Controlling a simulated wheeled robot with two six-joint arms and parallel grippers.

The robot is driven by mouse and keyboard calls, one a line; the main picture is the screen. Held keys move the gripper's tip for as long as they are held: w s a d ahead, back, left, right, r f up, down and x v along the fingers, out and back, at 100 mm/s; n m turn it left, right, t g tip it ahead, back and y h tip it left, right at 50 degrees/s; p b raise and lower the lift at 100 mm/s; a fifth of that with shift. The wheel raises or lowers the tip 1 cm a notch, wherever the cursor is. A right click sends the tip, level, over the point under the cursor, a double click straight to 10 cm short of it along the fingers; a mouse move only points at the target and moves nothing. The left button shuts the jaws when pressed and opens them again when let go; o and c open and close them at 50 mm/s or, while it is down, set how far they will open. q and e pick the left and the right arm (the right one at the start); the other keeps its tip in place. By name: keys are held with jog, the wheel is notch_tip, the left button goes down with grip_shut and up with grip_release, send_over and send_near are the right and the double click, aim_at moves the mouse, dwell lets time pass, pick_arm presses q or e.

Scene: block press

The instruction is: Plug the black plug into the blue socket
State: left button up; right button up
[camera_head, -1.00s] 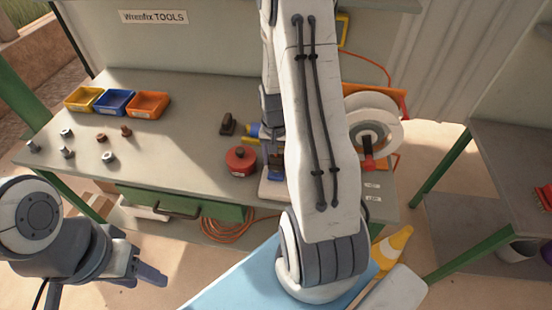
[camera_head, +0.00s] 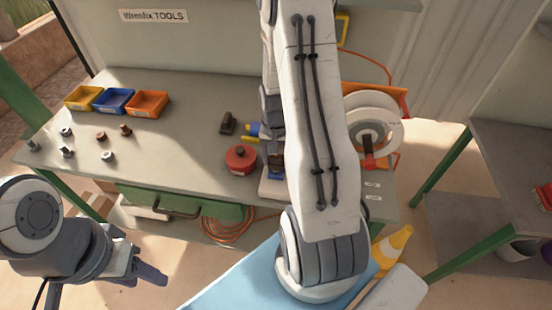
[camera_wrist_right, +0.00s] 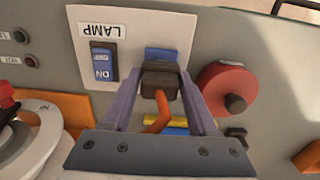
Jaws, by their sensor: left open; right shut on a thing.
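My right gripper (camera_wrist_right: 161,108) is shut on the black plug (camera_wrist_right: 160,80), which looks dark brown in the right wrist view and has an orange cord. The plug is over the blue socket (camera_wrist_right: 162,53) on a white panel (camera_wrist_right: 133,28) marked LAMP. The plug hides part of the socket, and I cannot tell whether it is in it or just above it. In the head view my right arm mostly hides the right gripper (camera_head: 275,160) and the panel. My left gripper (camera_head: 148,272) is open and empty, off the bench's front edge.
A blue ON/OFF switch (camera_wrist_right: 103,61) is left of the socket. A red cylinder with a dark knob (camera_wrist_right: 229,90) is on the right. A dark block (camera_head: 227,123), coloured bins (camera_head: 113,101) and several nuts and bolts stand on the bench. A cable reel (camera_head: 372,130) stands to the right.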

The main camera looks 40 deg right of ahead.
jog(key=shift+f, duration=0.35)
jog(key=o, duration=1.3)
jog(key=shift+o, duration=0.2)
notch_tip(320, 180, up, 11)
jog(key=shift+f+b, duration=0.2)
jog(key=shift+b, duration=0.6)
